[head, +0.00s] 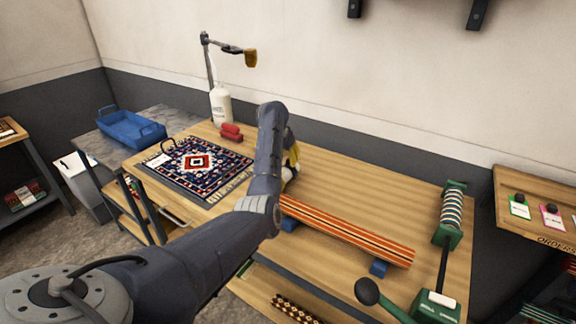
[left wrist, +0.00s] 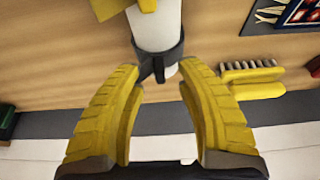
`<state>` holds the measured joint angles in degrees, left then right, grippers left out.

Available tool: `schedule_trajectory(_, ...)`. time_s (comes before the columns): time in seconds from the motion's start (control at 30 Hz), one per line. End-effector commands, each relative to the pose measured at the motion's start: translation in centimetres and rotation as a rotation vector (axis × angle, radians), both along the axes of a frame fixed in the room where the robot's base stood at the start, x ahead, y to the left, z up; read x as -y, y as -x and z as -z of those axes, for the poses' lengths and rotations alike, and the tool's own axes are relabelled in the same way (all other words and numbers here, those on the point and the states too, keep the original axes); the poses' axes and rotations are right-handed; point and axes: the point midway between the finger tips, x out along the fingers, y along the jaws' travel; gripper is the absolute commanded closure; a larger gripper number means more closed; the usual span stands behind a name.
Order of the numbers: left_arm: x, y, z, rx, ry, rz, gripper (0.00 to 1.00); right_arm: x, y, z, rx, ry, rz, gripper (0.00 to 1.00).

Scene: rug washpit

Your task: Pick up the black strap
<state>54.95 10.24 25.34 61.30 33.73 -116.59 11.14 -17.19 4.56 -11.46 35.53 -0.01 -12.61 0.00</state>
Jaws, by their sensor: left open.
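The black strap (left wrist: 158,62) is wrapped around a white cylinder in the left wrist view, with a short tab or tail hanging from it. My left gripper (left wrist: 161,76) is open, its yellow fingers on either side of the strap's tail. I cannot tell whether a finger touches it. In the head view my left gripper (head: 292,163) is mostly hidden behind my own arm, over the wooden table. The strap cannot be made out there. My right gripper is not in view.
A yellow brush (left wrist: 250,75) lies beside the cylinder. On the wooden table are a patterned rug (head: 215,160), a striped rolled piece (head: 350,230) on blue supports, red blocks (head: 231,131), a white bottle (head: 221,105) and a green spring device (head: 452,215). A blue tray (head: 130,130) stands left.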

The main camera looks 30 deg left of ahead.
Motion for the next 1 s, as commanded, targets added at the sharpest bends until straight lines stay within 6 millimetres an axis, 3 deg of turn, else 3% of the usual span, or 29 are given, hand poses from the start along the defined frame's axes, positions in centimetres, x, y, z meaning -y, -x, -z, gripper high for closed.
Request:
schedule_trajectory(0.2,-0.07,-0.55,1.28,0.001,-0.001,0.001,0.64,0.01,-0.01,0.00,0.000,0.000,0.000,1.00)
schedule_trajectory(0.5,-0.03,-0.60,1.37,0.001,-0.001,0.000,0.64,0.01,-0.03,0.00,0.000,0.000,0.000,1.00)
schedule_trajectory(0.8,-0.02,-0.60,1.37,0.001,-0.001,0.000,0.99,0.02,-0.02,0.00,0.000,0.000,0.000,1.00)
schedule_trajectory(1.0,-0.02,-0.60,1.37,0.001,-0.001,0.000,1.00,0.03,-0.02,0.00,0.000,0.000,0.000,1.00)
